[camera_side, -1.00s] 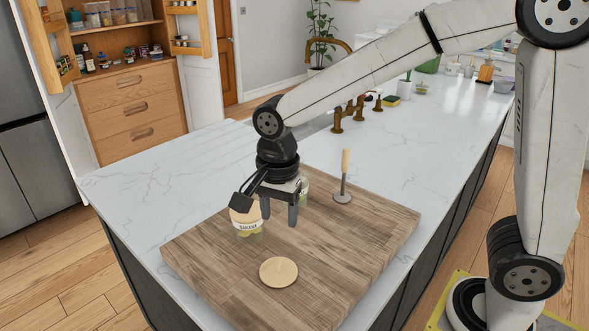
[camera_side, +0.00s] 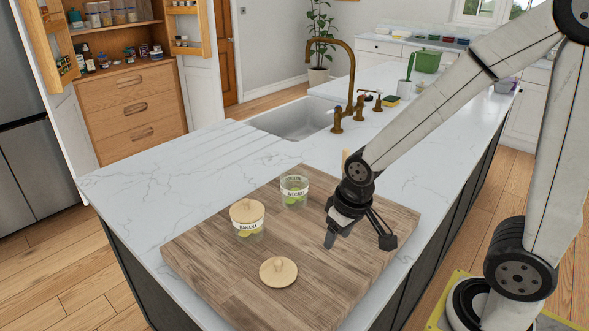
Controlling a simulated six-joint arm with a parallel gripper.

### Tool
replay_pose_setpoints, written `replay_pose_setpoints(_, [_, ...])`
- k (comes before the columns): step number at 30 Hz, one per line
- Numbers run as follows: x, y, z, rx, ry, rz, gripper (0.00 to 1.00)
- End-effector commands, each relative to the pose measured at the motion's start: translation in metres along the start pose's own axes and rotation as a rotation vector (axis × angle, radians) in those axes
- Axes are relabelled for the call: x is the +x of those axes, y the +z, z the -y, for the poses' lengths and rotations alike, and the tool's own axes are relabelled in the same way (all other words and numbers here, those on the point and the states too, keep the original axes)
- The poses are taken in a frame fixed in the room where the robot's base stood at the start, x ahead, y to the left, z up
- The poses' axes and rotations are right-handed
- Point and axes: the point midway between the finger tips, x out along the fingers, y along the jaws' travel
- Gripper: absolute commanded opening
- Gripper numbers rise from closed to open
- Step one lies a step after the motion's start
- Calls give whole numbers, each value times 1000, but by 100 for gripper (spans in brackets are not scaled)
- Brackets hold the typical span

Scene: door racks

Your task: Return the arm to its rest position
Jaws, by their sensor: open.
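My gripper (camera_side: 357,243) is open and empty above the right part of the wooden board (camera_side: 215,285). It is apart from the jars. A glass jar with a wooden lid on it and a banana label (camera_side: 248,218) stands on the board to the left. A second glass jar (camera_side: 294,191), without a lid, stands behind it with green contents and a label. A wooden handle tip (camera_side: 345,156) shows behind my arm; the rest of that tool is hidden.
The board lies on a white marble island (camera_side: 150,205). A sink (camera_side: 298,120) and a tall brass tap (camera_side: 345,85) are at the back. A green container (camera_side: 427,61) stands at the far right. The left of the island is clear.

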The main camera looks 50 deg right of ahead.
Motion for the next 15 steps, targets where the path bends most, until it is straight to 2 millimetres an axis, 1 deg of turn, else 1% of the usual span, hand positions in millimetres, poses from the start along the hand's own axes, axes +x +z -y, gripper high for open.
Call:
replay_pose_setpoints(3, [3, 7, -6, -74, 3, -13, 60])
replay_pose_setpoints(6, [4, 9, -8, -107, 4, -18, 60])
replay_pose_setpoints(15, [4, 10, -8, -118, 4, -20, 60])
